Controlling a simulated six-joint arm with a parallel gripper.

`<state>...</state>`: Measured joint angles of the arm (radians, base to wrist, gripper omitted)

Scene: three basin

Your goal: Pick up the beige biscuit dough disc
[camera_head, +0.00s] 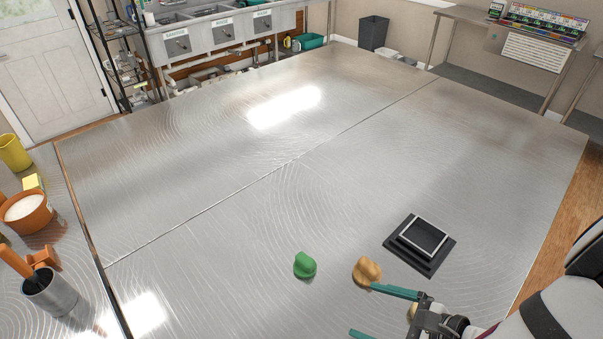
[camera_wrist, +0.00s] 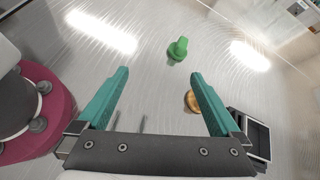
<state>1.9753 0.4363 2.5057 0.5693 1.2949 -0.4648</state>
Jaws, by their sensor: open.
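A tan, rounded lump (camera_head: 367,271) sits on the metal table, just beyond the upper finger of my gripper (camera_head: 362,310). In the wrist view a tan round thing (camera_wrist: 190,102) shows beside the right finger, partly hidden by it. A second small beige piece (camera_head: 412,311) shows behind my gripper in the head view, mostly hidden. I cannot tell for sure which of these is the biscuit dough disc. My gripper (camera_wrist: 160,74) has its two teal fingers wide apart, with only bare table between them.
A green knobbed piece (camera_head: 305,265) stands left of the tan lump; it also shows in the wrist view (camera_wrist: 178,49). A black stepped square tray (camera_head: 432,267) lies to the right. The far table (camera_head: 230,160) is clear. Containers such as an orange bowl (camera_head: 40,218) stand at left.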

